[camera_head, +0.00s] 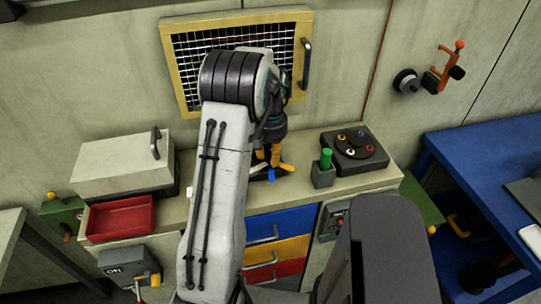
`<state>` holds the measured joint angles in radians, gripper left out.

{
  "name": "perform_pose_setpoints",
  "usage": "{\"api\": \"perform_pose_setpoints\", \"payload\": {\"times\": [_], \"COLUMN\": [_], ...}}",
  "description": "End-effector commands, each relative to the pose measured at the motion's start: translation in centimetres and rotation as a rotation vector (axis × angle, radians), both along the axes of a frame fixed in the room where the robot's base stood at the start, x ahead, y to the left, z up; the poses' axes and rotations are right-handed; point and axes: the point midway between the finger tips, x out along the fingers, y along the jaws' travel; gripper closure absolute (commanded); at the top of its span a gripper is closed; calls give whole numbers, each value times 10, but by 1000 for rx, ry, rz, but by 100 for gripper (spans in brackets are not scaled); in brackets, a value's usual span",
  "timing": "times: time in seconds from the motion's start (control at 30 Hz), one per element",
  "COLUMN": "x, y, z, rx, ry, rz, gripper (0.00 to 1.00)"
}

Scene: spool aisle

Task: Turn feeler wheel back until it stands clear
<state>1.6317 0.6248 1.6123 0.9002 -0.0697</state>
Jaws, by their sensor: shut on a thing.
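A small spoked piece with a yellow arm (286,167) and a blue arm (271,174) lies low on the counter; I take it for the feeler wheel. Its middle and far side are hidden behind my arm and gripper. My gripper (269,155) points down over it, with orange parts near its end, and is shut on it. The fingertips are small and partly covered, so the exact contact point is unclear. I cannot tell which way the wheel is turned.
On the counter (371,181) stand a green-topped holder (323,174) and a dark box with coloured knobs (355,150) at right. A pale lidded box (122,168) and red tray (121,219) stand at left. A yellow-framed mesh panel (183,70) is behind. Blue table (470,185) at far right.

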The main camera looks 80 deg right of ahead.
Motion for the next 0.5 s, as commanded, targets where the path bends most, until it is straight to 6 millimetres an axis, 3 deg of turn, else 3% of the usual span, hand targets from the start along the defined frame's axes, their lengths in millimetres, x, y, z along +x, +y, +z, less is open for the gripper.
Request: {"api": "perform_pose_setpoints", "payload": {"times": [0.23,0.5], "x": [0,0], "y": [3,4], "z": [-4,-4], "rx": [12,16], "ry": [-1,-2], "rz": [167,192], "gripper": [100,100]}}
